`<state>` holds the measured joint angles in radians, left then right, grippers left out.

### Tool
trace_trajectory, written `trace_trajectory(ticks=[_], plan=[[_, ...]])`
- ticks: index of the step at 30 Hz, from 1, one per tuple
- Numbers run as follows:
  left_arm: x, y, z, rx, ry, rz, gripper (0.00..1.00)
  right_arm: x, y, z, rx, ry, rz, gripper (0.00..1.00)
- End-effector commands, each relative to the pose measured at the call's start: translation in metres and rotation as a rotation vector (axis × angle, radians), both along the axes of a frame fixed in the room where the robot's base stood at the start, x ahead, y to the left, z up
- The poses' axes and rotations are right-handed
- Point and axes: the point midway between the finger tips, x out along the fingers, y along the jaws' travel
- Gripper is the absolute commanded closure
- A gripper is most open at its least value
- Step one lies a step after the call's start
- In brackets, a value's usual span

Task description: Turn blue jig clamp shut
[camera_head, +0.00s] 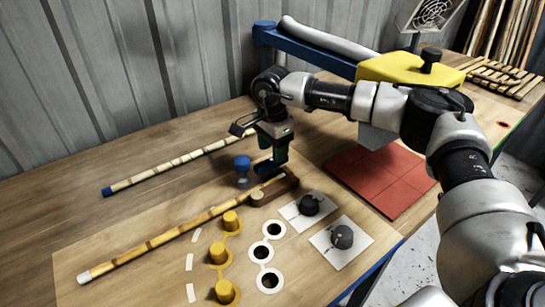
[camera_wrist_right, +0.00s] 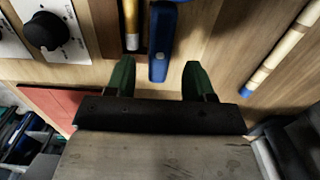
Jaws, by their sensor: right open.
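The blue jig clamp (camera_head: 264,168) is partly hidden under my right gripper in the head view, beside a brown block (camera_head: 289,187). In the wrist view its blue bar (camera_wrist_right: 166,38) runs roughly parallel to a rattan pole's end. My right gripper (camera_wrist_right: 159,65) is open, with a green finger on each side of the bar's near end. The bar shows between the fingers, with gaps on both sides; I cannot tell any contact. In the head view the gripper (camera_head: 273,160) points down over the clamp. My left gripper is not in view.
One rattan pole (camera_head: 150,244) runs to the brown block. Another (camera_head: 175,162) lies behind. A blue knob (camera_head: 242,163) stands left of the gripper. Yellow pegs (camera_head: 219,252), black dials (camera_head: 342,237) and a red mat (camera_head: 381,180) are nearby. A yellow machine (camera_head: 405,69) stands behind my arm.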

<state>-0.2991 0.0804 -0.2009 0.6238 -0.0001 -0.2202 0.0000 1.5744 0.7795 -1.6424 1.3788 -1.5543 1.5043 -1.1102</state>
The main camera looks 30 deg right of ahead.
Motion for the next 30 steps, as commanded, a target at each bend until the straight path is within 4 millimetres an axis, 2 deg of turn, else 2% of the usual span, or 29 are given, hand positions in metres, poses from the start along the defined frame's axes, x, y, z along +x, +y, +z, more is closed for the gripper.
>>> trace_trajectory(ticks=[3,7,17,20,27,30], plan=[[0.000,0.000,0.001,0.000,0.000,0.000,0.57,0.000,0.000,-0.018,0.000,0.001,0.001,0.47],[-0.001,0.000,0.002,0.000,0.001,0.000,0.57,0.000,0.000,-0.029,-0.001,-0.001,0.001,0.47],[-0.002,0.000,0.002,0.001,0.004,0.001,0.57,0.000,0.000,-0.034,-0.001,-0.001,0.001,0.47],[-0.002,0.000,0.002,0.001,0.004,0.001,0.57,0.000,0.000,-0.034,-0.001,-0.001,0.001,0.59],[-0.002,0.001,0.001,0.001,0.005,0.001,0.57,0.000,0.000,-0.033,0.000,-0.001,0.001,0.96],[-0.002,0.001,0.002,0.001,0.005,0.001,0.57,0.000,0.000,-0.033,0.000,-0.001,-0.001,0.96]])
